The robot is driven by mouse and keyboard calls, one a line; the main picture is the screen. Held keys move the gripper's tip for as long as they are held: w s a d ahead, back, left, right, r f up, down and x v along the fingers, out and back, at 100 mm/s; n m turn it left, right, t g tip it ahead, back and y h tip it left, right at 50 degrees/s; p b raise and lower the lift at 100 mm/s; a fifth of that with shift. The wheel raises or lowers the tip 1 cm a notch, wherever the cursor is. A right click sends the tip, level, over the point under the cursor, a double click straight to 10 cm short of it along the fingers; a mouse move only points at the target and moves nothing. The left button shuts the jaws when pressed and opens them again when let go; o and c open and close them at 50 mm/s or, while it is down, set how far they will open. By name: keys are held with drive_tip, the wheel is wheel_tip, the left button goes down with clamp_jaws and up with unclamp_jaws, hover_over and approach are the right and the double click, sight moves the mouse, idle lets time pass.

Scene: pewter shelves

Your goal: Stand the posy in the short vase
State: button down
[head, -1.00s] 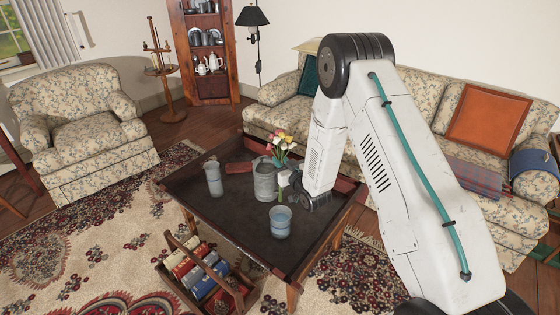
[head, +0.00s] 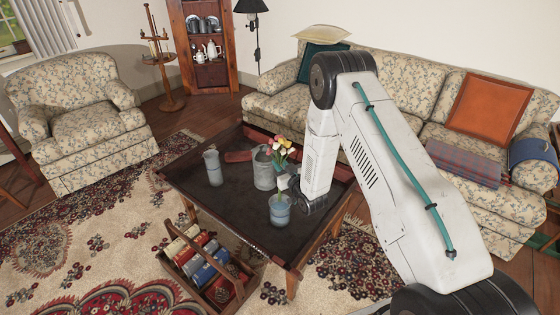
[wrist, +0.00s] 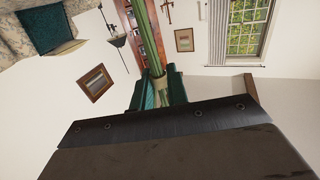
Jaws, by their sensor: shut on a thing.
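The posy, with red, yellow and white blooms (head: 281,148), is upright in my gripper (head: 285,184). In the wrist view its green stems (wrist: 148,30) run between the teal fingers of my gripper (wrist: 160,92), which is shut on them. The short vase (head: 280,214), a bluish-grey vessel, stands upright near the table's front edge. The lower stem ends overlap its mouth in the head view. I cannot tell how deep they sit or whether they touch the rim.
A grey metal can (head: 263,168) stands close behind the posy. A slimmer grey vase (head: 213,168) stands to the left. A reddish item (head: 238,156) lies at the back of the dark table (head: 235,205). A basket of books (head: 205,260) sits on the rug in front.

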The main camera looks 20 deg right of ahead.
drive_tip(key=shift+f, duration=5.25)
unclamp_jaws()
drive_tip(key=shift+s, duration=0.1)
drive_tip(key=v, duration=1.3)
drive_tip(key=shift+a, duration=0.1)
